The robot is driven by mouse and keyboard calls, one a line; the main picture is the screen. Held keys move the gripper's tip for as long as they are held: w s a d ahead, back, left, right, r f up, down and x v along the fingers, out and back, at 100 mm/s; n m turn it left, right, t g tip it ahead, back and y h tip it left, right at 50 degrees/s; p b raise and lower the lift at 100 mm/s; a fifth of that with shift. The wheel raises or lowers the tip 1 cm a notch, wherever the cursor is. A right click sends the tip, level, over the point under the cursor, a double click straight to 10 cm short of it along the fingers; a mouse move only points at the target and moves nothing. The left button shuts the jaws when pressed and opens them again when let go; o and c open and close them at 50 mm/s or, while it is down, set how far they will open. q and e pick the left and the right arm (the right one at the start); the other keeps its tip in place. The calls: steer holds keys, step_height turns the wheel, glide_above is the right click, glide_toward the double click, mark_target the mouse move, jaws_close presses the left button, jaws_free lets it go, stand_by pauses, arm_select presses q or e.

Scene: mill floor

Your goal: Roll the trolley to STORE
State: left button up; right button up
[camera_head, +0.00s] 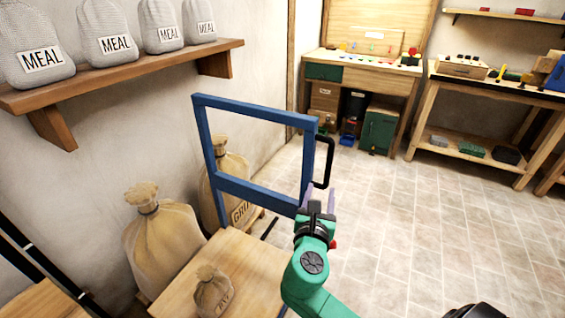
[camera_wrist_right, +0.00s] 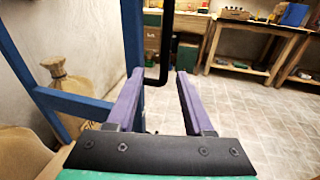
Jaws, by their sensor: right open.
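The trolley has a blue upright frame (camera_head: 255,110) and a wooden deck (camera_head: 245,262), with a small tied sack (camera_head: 213,292) on the deck. A black handle (camera_head: 328,160) is fixed to the right post of the frame. My right gripper (camera_head: 318,196) is open just below this handle. In the right wrist view the handle (camera_wrist_right: 166,50) shows beyond and between the two purple fingers (camera_wrist_right: 159,78); I cannot tell if they touch it. The blue frame (camera_wrist_right: 72,105) is left of the fingers there. No STORE sign shows. My left gripper is not in view.
Large sacks (camera_head: 162,240) stand against the left wall beside the trolley. A shelf (camera_head: 130,75) holds several meal bags above. A desk (camera_head: 365,75) and a workbench (camera_head: 490,85) stand at the back. The tiled floor (camera_head: 420,220) to the right is clear.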

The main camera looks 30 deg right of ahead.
mark_target(331, 153)
steer(key=shift+h, duration=0.5)
steer(key=w+d+r, duration=0.2)
steer(key=d, duration=0.1)
steer(key=w+d+r, duration=0.1)
steer(key=shift+w+d+r+p, duration=0.2)
steer(key=shift+d+p, duration=0.15)
steer(key=shift+d, duration=0.05)
steer(key=x, duration=0.7)
steer(key=shift+w+a+f, duration=0.1)
steer(key=shift+w, duration=0.2)
steer(key=shift+w+d, duration=0.25)
steer(key=shift+d, duration=0.05)
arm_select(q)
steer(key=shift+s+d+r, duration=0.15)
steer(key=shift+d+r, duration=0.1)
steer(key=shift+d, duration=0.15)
arm_select(e)
steer(key=shift+a, duration=0.1)
steer(key=shift+c, duration=0.4)
jaws_close()
